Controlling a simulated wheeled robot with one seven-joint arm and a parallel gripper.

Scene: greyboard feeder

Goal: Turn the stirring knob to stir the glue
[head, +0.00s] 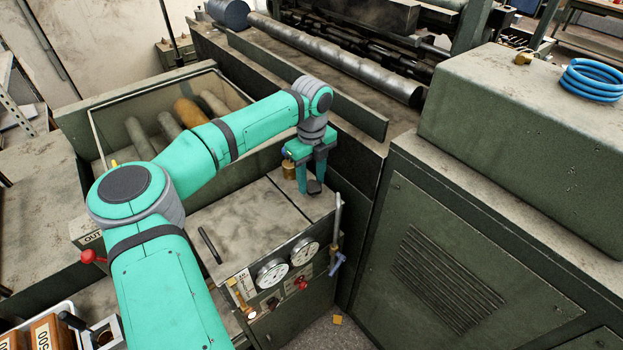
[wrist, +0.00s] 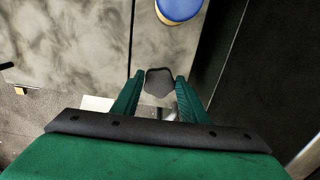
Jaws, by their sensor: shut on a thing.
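The stirring knob is a dark, lobed knob (wrist: 159,82) at the right end of the glue cabinet's top. My gripper (wrist: 158,88) is shut on it, with one green finger on each side in the wrist view. In the head view my gripper (head: 311,190) points down at the cabinet's front right corner, and the knob (head: 315,187) shows dark between the fingertips. The glue itself is not in view under the closed lid (head: 245,218).
Two gauges (head: 272,273), a red knob (head: 300,283) and a blue-handled valve (head: 337,262) are on the cabinet front. A tall green machine housing (head: 470,240) stands at the right. Rollers lie in a bin (head: 92,122) at the left.

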